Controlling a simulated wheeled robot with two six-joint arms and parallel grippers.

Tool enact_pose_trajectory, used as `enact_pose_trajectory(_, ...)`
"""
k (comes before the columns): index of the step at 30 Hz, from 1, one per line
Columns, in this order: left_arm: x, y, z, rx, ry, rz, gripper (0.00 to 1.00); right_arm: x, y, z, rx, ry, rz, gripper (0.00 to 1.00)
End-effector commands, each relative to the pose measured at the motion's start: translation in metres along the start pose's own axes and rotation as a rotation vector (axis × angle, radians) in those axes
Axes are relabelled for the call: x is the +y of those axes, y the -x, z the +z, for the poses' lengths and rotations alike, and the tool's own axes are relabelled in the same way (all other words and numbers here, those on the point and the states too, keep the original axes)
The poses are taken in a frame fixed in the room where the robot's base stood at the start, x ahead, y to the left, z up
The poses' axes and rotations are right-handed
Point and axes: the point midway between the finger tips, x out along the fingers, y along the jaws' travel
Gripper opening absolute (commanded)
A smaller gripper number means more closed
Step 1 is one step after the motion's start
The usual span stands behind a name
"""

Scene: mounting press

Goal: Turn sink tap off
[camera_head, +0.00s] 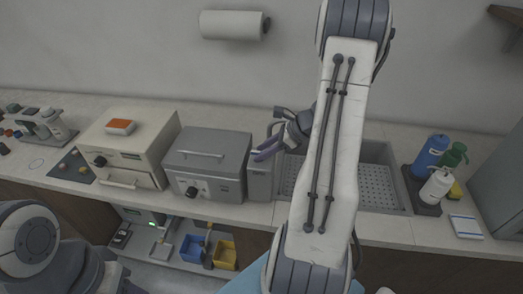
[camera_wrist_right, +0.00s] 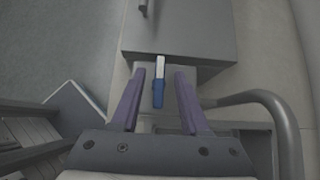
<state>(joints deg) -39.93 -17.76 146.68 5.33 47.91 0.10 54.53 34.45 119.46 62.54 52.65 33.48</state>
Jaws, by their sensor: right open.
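In the wrist view a small blue lever with a silver end (camera_wrist_right: 158,92), which looks like the tap's handle, lies between the purple fingers of my right gripper (camera_wrist_right: 158,72). The gripper is open, with a gap on each side of the lever. A grey curved pipe (camera_wrist_right: 284,122), which looks like the tap's spout, is to the right. In the head view my right gripper (camera_head: 263,150) is at the sink's left end, and the lever is hidden. The sink (camera_head: 398,160) is partly behind my right arm. I cannot tell whether water runs. My left gripper is out of view.
A grey box-shaped device (camera_head: 208,160) and a narrow grey box (camera_head: 260,178) stand left of the sink. A cream device (camera_head: 127,140) is further left. Bottles (camera_head: 431,155) stand in a dark tray right of the sink. A paper roll (camera_head: 232,24) hangs on the wall.

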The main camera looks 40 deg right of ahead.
Motion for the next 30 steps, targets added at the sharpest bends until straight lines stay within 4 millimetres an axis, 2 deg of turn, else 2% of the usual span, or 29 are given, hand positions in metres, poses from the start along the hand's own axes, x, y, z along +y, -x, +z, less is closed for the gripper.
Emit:
enact_pose_trajectory(4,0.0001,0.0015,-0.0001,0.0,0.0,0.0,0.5,0.0005,-0.0093,0.0,0.002,-0.001,0.001,0.45)
enact_pose_trajectory(12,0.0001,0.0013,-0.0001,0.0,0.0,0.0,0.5,0.0004,-0.0104,-0.0003,0.002,0.0,0.0,0.45)
enact_pose_trajectory(14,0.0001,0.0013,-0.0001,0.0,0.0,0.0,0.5,0.0003,-0.0103,-0.0004,0.002,0.0,0.0,0.22)
enact_pose_trajectory(15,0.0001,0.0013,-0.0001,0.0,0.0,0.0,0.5,0.0003,-0.0102,-0.0004,0.002,0.0,0.0,0.07)
enact_pose_trajectory(16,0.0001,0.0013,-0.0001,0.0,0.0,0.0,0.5,0.0002,-0.0101,-0.0003,0.002,0.0,0.0,0.0)
enact_pose_trajectory(30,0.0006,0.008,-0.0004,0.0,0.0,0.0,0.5,-0.0011,-0.0085,0.0007,0.002,0.053,0.05,0.0)
